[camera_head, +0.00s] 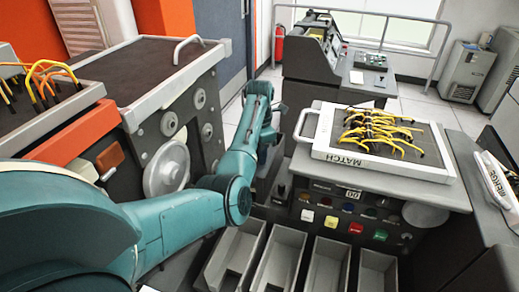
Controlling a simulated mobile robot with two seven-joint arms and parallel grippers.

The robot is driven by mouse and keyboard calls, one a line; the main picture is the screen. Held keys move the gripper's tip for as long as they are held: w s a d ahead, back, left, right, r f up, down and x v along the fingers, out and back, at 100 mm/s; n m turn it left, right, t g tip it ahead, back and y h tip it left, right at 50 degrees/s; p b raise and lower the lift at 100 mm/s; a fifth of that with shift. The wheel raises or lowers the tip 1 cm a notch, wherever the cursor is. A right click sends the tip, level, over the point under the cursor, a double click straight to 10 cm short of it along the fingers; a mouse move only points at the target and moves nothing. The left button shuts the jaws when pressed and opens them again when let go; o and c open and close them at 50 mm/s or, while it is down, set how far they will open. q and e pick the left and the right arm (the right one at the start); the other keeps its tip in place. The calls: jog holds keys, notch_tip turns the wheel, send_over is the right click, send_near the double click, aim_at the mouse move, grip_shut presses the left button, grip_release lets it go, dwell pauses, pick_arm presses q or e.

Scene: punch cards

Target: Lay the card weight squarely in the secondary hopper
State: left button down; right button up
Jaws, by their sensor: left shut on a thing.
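My left arm comes in from the left, bends at the elbow and reaches up to the left end of the grey card machine (420,188). My left gripper (271,138) is at that end, small and partly hidden by my own wrist. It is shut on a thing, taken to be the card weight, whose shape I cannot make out. The secondary hopper cannot be told apart at the machine's left end, where my arm covers part of it. My right gripper is not in view.
A white-framed MATCH panel (322,150) with yellow wires lies on the machine. Several open grey pockets (325,268) line its lower front. A MERGE panel (497,187) leans at the right. A dark cabinet with a handwheel (167,168) stands left, close to my arm.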

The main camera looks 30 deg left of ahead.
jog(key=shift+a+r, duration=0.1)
pick_arm(q)
jog(key=c, duration=1.5)
grip_release()
jog(key=shift+c, duration=0.2)
jog(key=o, duration=0.5)
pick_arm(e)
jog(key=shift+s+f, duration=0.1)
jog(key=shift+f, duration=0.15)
pick_arm(q)
jog(key=shift+f, duration=0.1)
notch_tip(320, 180, up, 7)
jog(key=shift+b, duration=0.35)
notch_tip(320, 180, up, 6)
jog(key=p, duration=0.3)
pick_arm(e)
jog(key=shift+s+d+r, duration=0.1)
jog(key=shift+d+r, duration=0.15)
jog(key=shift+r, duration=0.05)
